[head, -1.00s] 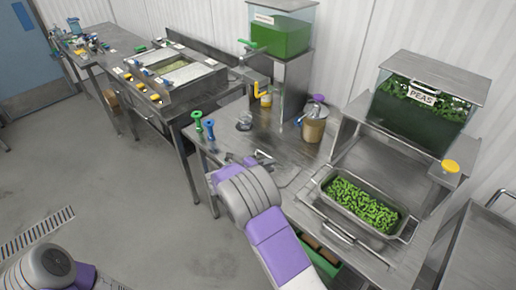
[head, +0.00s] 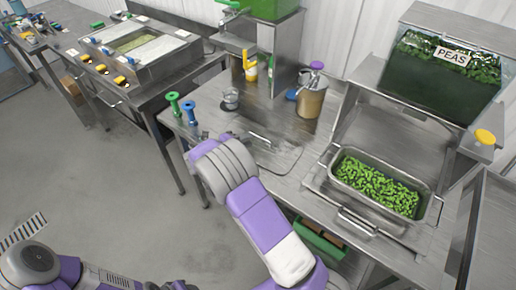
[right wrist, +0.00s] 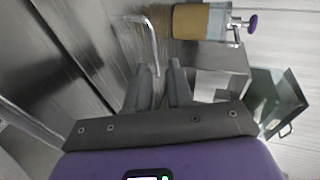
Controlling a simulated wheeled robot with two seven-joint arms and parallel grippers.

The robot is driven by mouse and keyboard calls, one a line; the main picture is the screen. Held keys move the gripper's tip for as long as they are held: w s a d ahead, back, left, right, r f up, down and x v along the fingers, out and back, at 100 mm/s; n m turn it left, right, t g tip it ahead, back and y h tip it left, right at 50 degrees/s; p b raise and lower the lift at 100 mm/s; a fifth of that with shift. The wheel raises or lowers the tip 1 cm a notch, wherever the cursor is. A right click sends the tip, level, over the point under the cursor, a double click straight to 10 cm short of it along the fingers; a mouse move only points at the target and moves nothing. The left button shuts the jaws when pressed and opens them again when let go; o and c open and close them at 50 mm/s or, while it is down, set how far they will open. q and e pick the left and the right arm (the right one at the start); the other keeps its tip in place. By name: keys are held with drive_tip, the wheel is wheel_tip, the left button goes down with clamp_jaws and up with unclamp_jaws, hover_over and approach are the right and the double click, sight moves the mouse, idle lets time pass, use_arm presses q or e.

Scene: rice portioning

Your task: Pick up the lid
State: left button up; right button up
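A flat metal lid (head: 283,158) with rounded corners lies on the steel counter, left of the pea tray. Its bar handle (head: 258,137) stands near its far-left side, beside the end of my right arm. In the right wrist view a bent metal rod (right wrist: 152,42), which looks like this handle, lies just beyond the fingertips. My left gripper is out of view; only part of my left arm shows at lower left.
A metal tray of peas (head: 338,183) stands at right, below the peas bin (head: 430,90). A tan container with a purple-topped pump (head: 311,102) stands behind the lid.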

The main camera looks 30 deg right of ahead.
sight(259, 137)
drive_tip(key=shift+d+f, duration=0.35)
drive_tip(key=shift+f, duration=0.1)
drive_tip(key=b+x, duration=0.1)
drive_tip(key=x, duration=0.5)
drive_tip(key=shift+w+d+f, duration=0.25)
drive_tip(key=shift+d, duration=0.05)
clamp_jaws()
drive_tip(key=shift+r, duration=0.1)
